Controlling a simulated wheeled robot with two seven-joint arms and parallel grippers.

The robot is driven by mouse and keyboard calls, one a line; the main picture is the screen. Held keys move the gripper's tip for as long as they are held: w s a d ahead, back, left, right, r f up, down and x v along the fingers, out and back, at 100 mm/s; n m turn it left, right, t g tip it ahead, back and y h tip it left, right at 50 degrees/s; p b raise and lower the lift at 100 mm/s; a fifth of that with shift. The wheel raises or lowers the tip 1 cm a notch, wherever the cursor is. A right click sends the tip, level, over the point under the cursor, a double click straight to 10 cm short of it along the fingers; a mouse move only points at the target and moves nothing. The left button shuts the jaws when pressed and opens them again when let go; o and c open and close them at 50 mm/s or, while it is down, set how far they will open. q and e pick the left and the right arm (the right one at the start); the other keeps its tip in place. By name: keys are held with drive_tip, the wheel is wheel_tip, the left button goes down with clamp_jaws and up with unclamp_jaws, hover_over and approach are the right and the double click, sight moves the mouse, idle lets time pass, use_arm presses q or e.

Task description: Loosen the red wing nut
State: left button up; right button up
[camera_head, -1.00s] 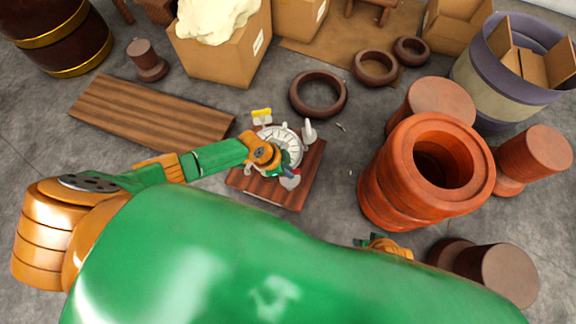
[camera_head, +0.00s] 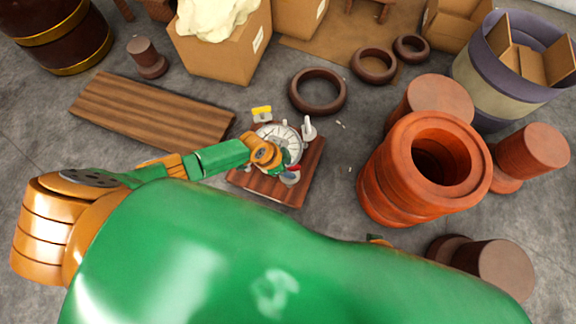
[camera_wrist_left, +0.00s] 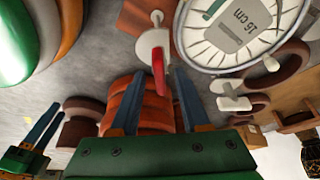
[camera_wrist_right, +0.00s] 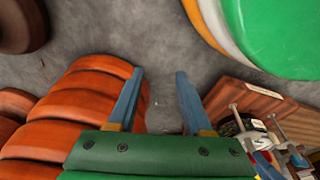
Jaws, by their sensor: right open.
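The dial is on a brown wooden board (camera_head: 266,187) on the floor. My left gripper (camera_wrist_left: 158,80) is open, with its blue fingers on either side of the nut and a visible gap. In the head view my left gripper (camera_head: 282,168) partly hides the dial. My right gripper (camera_wrist_right: 160,72) is open and empty, low beside the board; the head view mostly hides it behind my green body.
A yellow wing nut (camera_head: 262,112) and a white wing nut (camera_head: 309,128) stand around the dial. Orange-red drum shells (camera_head: 425,175) stand to the right. A plank (camera_head: 150,112) lies left, and a dark ring (camera_head: 318,93) lies behind the board.

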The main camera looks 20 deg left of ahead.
use_arm(q)
drive_tip(key=p+v, duration=0.2)
drive_tip(key=shift+r, duration=0.35)
drive_tip(key=p+v, duration=0.3)
drive_tip(key=v, duration=0.1)
drive_tip(key=shift+s, duration=0.1)
drive_tip(key=shift+a+r, duration=0.15)
use_arm(e)
drive_tip(key=s+d+f, duration=0.1)
drive_tip(key=s+d, duration=0.2)
drive_tip(key=s, duration=0.2)
drive_tip(key=shift+f+h, duration=0.3)
drive_tip(key=shift+f, duration=0.1)
